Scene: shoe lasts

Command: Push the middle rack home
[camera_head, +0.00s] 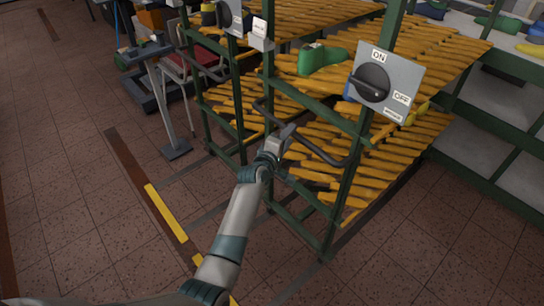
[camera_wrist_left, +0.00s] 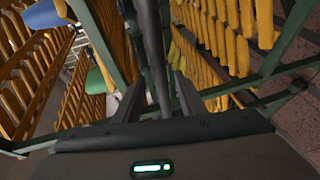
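The rack at the handle, a green frame with yellow slatted shelves (camera_head: 312,112), stands right of another rack; I take it as the middle one. Its dark push bar (camera_head: 318,149) runs across its near end. My left gripper (camera_head: 284,138) is at the left half of this bar. In the left wrist view, the bar (camera_wrist_left: 151,45) passes between the two fingers of the left gripper (camera_wrist_left: 158,92). The fingers stand apart, with gaps beside the bar. A green last (camera_head: 320,58) lies on an upper shelf. My right gripper is out of view.
A plate with an ON/OFF knob (camera_head: 385,84) is on the rack's right post. Another rack's dark bar (camera_head: 205,65) shows at left. Grey shelving (camera_head: 490,150) stands at right. A grey stand (camera_head: 172,105) is at the left. Tiled floor with a yellow strip (camera_head: 166,212) is clear in front.

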